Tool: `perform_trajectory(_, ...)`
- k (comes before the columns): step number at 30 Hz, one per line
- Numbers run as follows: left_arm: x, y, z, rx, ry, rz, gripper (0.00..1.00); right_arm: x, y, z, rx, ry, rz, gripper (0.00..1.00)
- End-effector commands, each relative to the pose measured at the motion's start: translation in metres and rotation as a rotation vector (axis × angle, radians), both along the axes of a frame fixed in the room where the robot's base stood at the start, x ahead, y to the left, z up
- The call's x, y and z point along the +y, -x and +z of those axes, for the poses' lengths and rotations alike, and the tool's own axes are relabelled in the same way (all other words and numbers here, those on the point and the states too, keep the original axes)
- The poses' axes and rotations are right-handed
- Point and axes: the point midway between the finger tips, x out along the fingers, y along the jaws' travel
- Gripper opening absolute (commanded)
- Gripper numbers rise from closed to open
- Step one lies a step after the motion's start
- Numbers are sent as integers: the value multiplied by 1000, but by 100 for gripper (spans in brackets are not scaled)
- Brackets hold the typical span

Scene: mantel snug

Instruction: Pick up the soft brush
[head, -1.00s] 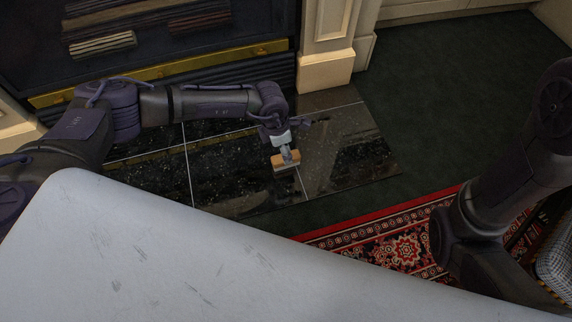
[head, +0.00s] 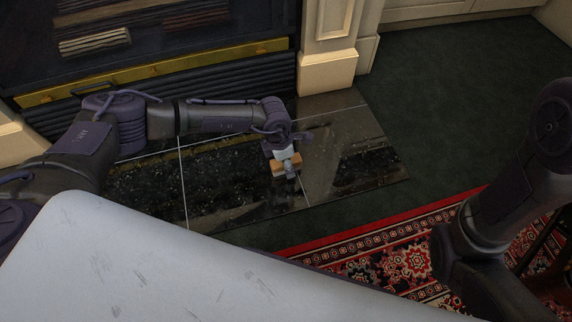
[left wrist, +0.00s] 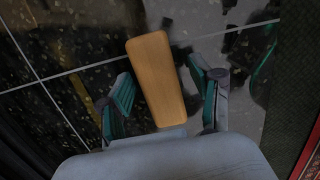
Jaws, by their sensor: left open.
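The soft brush (left wrist: 158,75) shows its wooden back in the left wrist view, on or just above the dark tiled hearth. In the head view the brush (head: 279,170) is a small tan block, partly covered by my gripper. My left gripper (left wrist: 160,92) is open, with one finger on each side of the brush and a gap visible on both sides. In the head view the left gripper (head: 289,163) points down over the brush. Any bristles are hidden beneath the wood. My right gripper is out of view; only its arm shows at the right.
The glossy black hearth (head: 225,195) lies in front of a fireplace with a brass strip (head: 150,70). A cream pillar base (head: 327,72) stands behind the brush. A red patterned rug (head: 400,255) and dark green carpet (head: 440,110) lie to the right.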

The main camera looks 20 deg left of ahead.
Motion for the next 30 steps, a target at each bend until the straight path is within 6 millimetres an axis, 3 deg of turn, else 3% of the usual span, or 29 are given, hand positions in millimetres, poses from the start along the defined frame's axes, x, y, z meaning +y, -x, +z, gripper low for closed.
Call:
perform_trajectory(22, 0, 0, -5, 1, 0, -1, 65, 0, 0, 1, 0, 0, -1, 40)
perform_trajectory(30, 0, 0, -5, 1, 0, -1, 20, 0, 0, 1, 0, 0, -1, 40)
